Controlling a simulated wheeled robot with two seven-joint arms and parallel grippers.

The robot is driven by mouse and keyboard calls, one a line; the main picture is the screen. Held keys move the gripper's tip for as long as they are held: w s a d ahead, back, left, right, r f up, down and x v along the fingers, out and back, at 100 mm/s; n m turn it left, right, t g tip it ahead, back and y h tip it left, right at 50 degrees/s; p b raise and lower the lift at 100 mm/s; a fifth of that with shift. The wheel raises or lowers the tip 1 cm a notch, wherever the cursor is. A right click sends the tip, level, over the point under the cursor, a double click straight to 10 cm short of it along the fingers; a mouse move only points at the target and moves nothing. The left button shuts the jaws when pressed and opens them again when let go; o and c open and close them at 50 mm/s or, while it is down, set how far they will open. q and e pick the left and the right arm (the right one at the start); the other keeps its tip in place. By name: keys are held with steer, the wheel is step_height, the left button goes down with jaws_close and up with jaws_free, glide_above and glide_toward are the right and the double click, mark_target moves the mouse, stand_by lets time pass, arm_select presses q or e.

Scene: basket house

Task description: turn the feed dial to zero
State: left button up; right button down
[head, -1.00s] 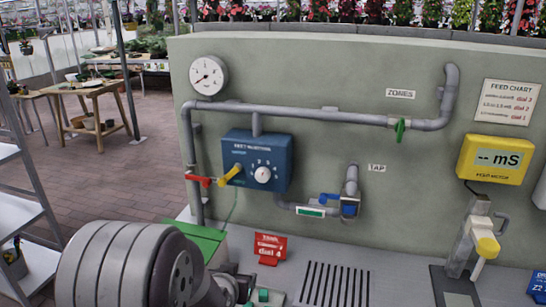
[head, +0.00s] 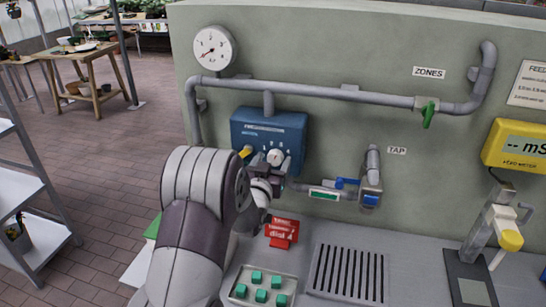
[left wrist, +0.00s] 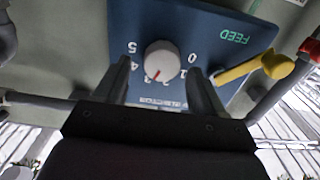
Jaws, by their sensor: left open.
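The blue feed box (head: 288,128) hangs on the green-grey wall, with the white round feed dial (head: 276,156) low on its front. In the left wrist view the box shows upside down, and the dial (left wrist: 163,58) has a red mark pointing at about the 3 of its 0 to 5 scale. My left gripper (head: 268,178) is in front of the box, partly hidden by my arm. Its open fingers (left wrist: 160,70) flank the dial in the wrist view, apart from it in the picture. Whether they reach its depth I cannot tell. My right gripper is out of view.
A yellow lever (left wrist: 256,70) sticks out beside the dial. A grey pipe (head: 310,90) runs above the box, and a tap (head: 371,185) is to its right. Below are a red sign (head: 282,232), a tray of green pieces (head: 262,285) and a drain grate (head: 347,275).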

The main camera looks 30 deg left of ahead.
arm_select(q)
steer(key=shift+w, duration=0.2)
steer(key=shift+w+a+f, duration=0.2)
steer(key=shift+w+a, duration=0.05)
steer(key=shift+w, duration=0.1)
steer(key=shift+s+d, duration=0.1)
steer(key=c, duration=1)
steer(key=shift+c, duration=0.2)
